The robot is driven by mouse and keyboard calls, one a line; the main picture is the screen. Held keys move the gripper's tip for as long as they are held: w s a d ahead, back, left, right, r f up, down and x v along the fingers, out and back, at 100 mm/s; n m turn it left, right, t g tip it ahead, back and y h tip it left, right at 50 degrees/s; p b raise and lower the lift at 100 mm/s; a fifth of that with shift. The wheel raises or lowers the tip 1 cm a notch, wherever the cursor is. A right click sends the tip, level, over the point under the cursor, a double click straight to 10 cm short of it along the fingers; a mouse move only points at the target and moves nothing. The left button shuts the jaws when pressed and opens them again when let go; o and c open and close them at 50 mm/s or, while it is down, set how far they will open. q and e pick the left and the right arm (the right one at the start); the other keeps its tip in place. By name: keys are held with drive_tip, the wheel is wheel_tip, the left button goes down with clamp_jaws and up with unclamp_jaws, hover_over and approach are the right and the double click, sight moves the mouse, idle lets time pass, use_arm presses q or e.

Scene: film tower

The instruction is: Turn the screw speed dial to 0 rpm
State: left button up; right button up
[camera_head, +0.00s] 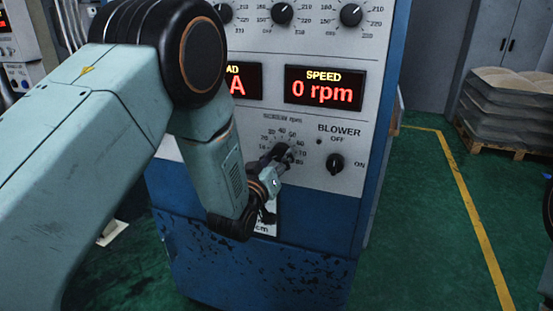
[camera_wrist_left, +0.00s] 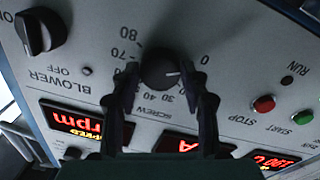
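The screw speed dial (camera_wrist_left: 160,70) is a round black knob on the grey panel. In the wrist view its white pointer mark points right, and its scale numbers appear upside down. In the head view the dial is mostly hidden behind my gripper. My left gripper (camera_head: 280,158) is at the dial; in the left wrist view its two fingers (camera_wrist_left: 161,66) stand on either side of the knob, with their tips close against it. The red speed display (camera_head: 324,89) reads 0 rpm. My right gripper is not in view.
The blower knob (camera_head: 335,163) sits just right of the dial. Three black knobs run along the panel top. A red stop button (camera_wrist_left: 263,104) and a green start button (camera_wrist_left: 303,117) show in the wrist view. Stacked sacks (camera_head: 508,105) stand right; green floor there is open.

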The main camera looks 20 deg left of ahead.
use_arm(q)
drive_tip(key=o, duration=0.3)
drive_tip(key=shift+o, duration=0.2)
drive_tip(key=shift+s, duration=0.1)
drive_tip(key=s, duration=1.2)
drive_tip(key=shift+a, duration=0.45)
drive_tip(key=shift+w+f, duration=0.1)
drive_tip(key=shift+f, duration=0.05)
